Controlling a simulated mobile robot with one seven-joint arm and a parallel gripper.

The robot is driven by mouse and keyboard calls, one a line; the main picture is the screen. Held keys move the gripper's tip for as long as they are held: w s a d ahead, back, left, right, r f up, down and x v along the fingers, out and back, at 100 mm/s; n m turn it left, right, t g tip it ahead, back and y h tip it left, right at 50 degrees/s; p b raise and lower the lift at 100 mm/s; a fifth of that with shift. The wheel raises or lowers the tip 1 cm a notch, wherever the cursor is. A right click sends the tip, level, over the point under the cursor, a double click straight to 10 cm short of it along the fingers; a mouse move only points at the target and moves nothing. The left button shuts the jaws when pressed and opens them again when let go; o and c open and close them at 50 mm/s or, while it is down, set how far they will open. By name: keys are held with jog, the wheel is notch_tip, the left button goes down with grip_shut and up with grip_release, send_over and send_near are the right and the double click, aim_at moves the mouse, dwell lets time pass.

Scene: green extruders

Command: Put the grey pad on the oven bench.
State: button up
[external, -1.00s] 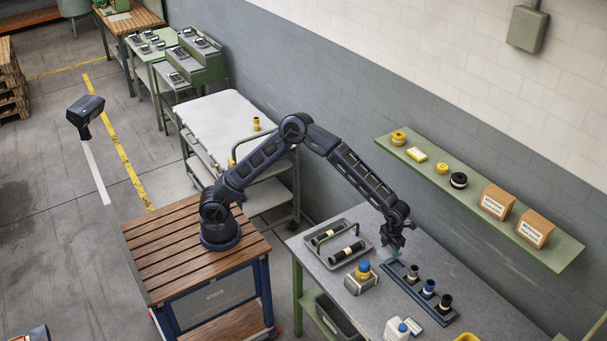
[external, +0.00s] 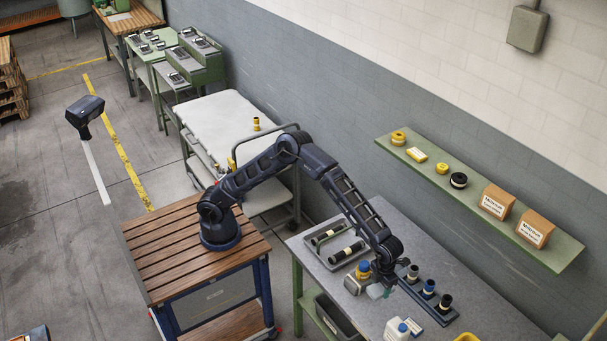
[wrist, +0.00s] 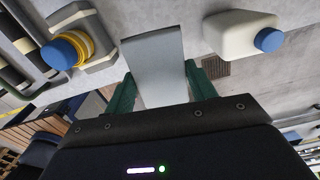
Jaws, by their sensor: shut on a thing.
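My gripper (external: 384,292) is over the grey-topped table in front of the arm. Its green fingers (wrist: 160,90) are shut on a flat grey pad (wrist: 153,62), which stands out between them in the wrist view. In the external view the pad (external: 375,291) shows as a small pale patch at the gripper, partly hidden by it. It looks held above the grey tabletop (external: 340,290), but the gap is hard to judge. No bench is marked as the oven bench, so I cannot tell which one it is.
Near the gripper are a blue-capped pot (external: 363,270), a white bottle (external: 397,328), a dark rack (external: 440,305) with several small cylinders, and a tray (external: 318,246) with two black rolls. A white-topped trolley (external: 225,115) and green benches (external: 180,75) stand farther back.

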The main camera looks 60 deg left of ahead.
aim_at(375, 316)
notch_tip(375, 316, down, 16)
dwell(0.6)
jog(key=o, duration=1)
jog(key=shift+f, duration=0.15)
